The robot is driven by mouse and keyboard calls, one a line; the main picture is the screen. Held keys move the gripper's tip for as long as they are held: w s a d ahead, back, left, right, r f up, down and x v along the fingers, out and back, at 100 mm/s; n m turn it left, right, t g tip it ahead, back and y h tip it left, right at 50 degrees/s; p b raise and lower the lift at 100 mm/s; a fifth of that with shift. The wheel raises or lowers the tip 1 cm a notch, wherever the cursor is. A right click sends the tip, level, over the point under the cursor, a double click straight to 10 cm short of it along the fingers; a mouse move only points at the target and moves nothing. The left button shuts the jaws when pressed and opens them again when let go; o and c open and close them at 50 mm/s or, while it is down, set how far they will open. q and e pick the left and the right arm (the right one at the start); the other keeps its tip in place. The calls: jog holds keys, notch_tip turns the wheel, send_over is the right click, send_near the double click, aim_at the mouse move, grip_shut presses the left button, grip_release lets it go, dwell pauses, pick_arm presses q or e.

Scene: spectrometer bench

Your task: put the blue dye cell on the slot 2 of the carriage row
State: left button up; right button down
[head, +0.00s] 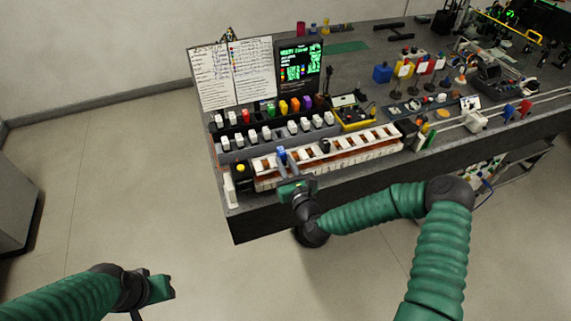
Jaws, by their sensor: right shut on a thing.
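The blue dye cell (281,153) is at the tip of my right gripper (285,166), which is shut on it. The cell is over the left part of the carriage row (362,150), a long white rack with brown slots. I cannot tell whether it touches the rack. A dark cell (325,146) stands in the row, to the right of the blue one. My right gripper hides part of the row's front edge. My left gripper (172,287) is low at the left, over the floor, away from the bench; its fingers are unclear.
Behind the row stand racks of white-capped cells (292,127) and coloured cells (295,105). A black block with a yellow knob (241,169) is at the row's left end. A yellow-edged device (352,115) and a dark screen (300,65) are behind. Optics crowd the right side.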

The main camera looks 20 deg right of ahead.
pick_arm(q)
jog(key=shift+f, duration=0.25)
pick_arm(e)
jog(key=shift+s+a+f, duration=0.1)
jog(key=shift+s+f, duration=0.1)
jog(key=shift+f, duration=0.35)
jog(key=shift+s+a+f, duration=0.1)
jog(key=shift+s+f, duration=0.1)
jog(key=shift+f, duration=0.3)
jog(key=c, duration=1.2)
grip_release()
jog(key=shift+c, duration=0.2)
jog(key=shift+s+f+g+b, duration=0.2)
jog(key=shift+s+g+b, duration=0.1)
jog(key=shift+s, duration=0.15)
pick_arm(q)
jog(key=r+p, duration=0.2)
jog(key=p, duration=0.1)
jog(key=r+p, duration=0.1)
jog(key=shift+w+r, duration=0.25)
jog(key=shift+r, duration=0.15)
pick_arm(e)
jog(key=s+r, duration=0.3)
jog(key=s, duration=1.2)
jog(key=shift+d, duration=0.3)
